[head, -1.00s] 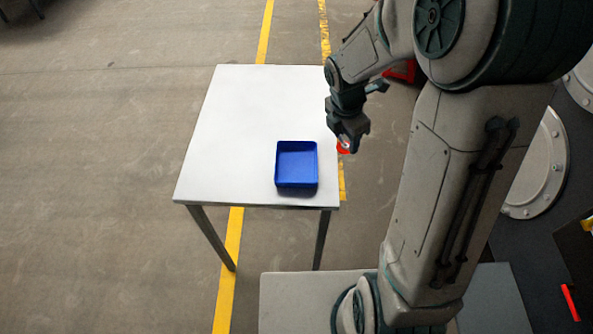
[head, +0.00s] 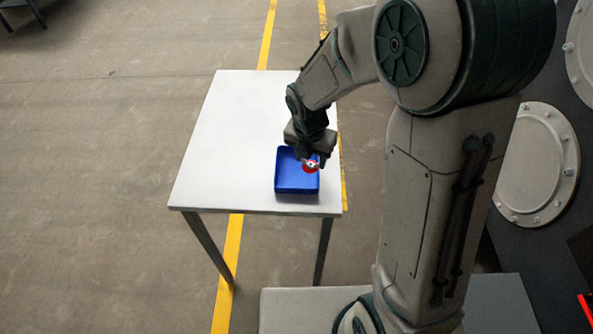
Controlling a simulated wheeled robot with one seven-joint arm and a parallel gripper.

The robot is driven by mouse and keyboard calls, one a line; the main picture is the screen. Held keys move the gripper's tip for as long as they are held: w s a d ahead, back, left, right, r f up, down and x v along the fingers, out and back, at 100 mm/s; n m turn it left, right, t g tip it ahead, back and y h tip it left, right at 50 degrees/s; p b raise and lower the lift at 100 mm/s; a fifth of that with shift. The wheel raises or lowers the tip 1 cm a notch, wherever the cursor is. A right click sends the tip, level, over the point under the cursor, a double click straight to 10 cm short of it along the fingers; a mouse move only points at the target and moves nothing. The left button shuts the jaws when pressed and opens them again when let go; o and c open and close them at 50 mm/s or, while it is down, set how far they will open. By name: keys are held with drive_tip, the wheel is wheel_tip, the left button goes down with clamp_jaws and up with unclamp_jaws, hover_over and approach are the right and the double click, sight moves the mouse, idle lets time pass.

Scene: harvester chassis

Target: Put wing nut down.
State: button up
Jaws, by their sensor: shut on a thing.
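My gripper (head: 311,160) is shut on the wing nut (head: 311,168), a small red thing with a pale middle. In the head view it is over the right back part of the blue tray (head: 290,185). The tray sits on the near right part of the white table. I cannot tell how high the wing nut is above the tray floor. My gripper hides part of the tray's far edge. The part of the tray floor that shows is bare.
The white table (head: 225,150) is clear to the left of and behind the tray. A grey panel with round bolted covers (head: 537,165) stands at the right. Yellow lines (head: 228,268) run along the concrete floor.

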drive_tip(key=a, duration=0.1)
drive_tip(key=a+f, duration=0.2)
drive_tip(key=shift+w+a+f, duration=0.2)
drive_tip(key=shift+w+a, duration=0.05)
drive_tip(key=shift+f, duration=1.85)
drive_tip(key=shift+f+b, duration=0.2)
drive_tip(key=shift+b, duration=0.15)
drive_tip(key=o, duration=1.2)
drive_tip(key=shift+r, duration=0.15)
